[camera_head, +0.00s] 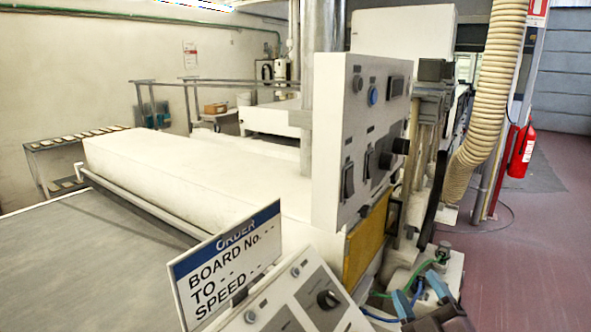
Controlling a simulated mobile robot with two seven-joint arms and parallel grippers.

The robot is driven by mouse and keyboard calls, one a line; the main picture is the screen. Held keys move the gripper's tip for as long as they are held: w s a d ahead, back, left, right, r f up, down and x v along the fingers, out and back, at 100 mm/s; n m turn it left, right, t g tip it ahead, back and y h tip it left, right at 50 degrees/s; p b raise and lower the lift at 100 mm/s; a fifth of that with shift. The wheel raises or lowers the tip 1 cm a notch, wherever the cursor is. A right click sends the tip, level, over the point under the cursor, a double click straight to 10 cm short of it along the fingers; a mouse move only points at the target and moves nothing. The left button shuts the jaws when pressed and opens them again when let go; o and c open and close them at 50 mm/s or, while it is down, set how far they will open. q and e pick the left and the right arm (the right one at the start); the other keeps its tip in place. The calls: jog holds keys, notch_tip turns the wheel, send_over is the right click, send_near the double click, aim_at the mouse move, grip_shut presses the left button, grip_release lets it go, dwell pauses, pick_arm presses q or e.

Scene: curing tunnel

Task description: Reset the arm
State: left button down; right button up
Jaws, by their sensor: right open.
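My right gripper (420,295) shows at the bottom right edge of the head view, with two blue-and-dark fingers spread apart. It is open, and I see nothing held between the fingers. Behind it are a pale machine part and green and blue hoses (378,317). My left gripper is not in view.
A tilted control panel (318,300) and an order sign (228,262) stand at the front centre. An upright switch panel (362,140) rises behind them. The long white tunnel housing (190,172) and grey belt (80,265) fill the left.

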jog(key=s+d+f+m+g+h, duration=0.1)
jog(key=s+f+m+g, duration=0.1)
jog(key=f, duration=0.6)
jog(key=s+d+f+m+g+h, duration=0.2)
jog(key=s+f+m+g, duration=0.1)
jog(key=f, duration=0.6)
jog(key=s+d+f+m+g+h, duration=0.2)
jog(key=s+f+m, duration=0.3)
jog(key=f, duration=0.3)
jog(key=shift+d+f+m+g, duration=0.25)
jog(key=shift+m+g, duration=0.35)
jog(key=shift+g, duration=0.1)
jog(key=shift+m+g+h, duration=0.3)
jog(key=shift+m+g, duration=0.2)
jog(key=shift+g, duration=0.4)
jog(key=s+f, duration=0.1)
jog(key=s, duration=0.1)
jog(key=s+f, duration=0.2)
jog(key=s, duration=0.1)
jog(key=s+d+f, duration=0.1)
jog(key=s+f, duration=0.1)
jog(key=s, duration=0.1)
jog(key=shift+f, duration=0.25)
jog(key=shift+c, duration=0.2)
